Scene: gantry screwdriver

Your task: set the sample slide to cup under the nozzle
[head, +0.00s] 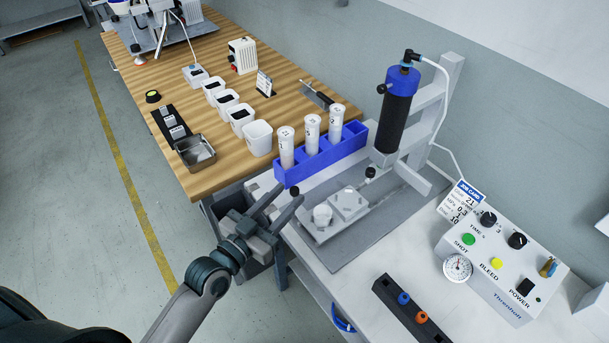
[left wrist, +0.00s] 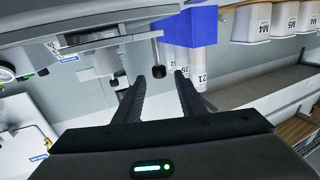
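The sample slide (head: 350,205) is a light grey plate fixture on the bench, with a small white cup (head: 322,213) on its left part. A small black knob (head: 294,191) stands at its left end. The nozzle (head: 370,173) shows right of the slide, below the black and blue dispenser barrel (head: 396,118); the cup is left of it. My left gripper (head: 287,194) is open and empty, its fingertips close to the black knob. In the left wrist view, the fingers (left wrist: 160,80) are spread, with a dark-ended post between and beyond them; contact cannot be told. My right gripper is out of view.
A blue rack (head: 333,157) with three white tubes stands just behind the slide. A control box (head: 500,265) and a black holder (head: 410,310) with blue and orange pieces lie to the right. A wooden table (head: 185,85) with cups is behind.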

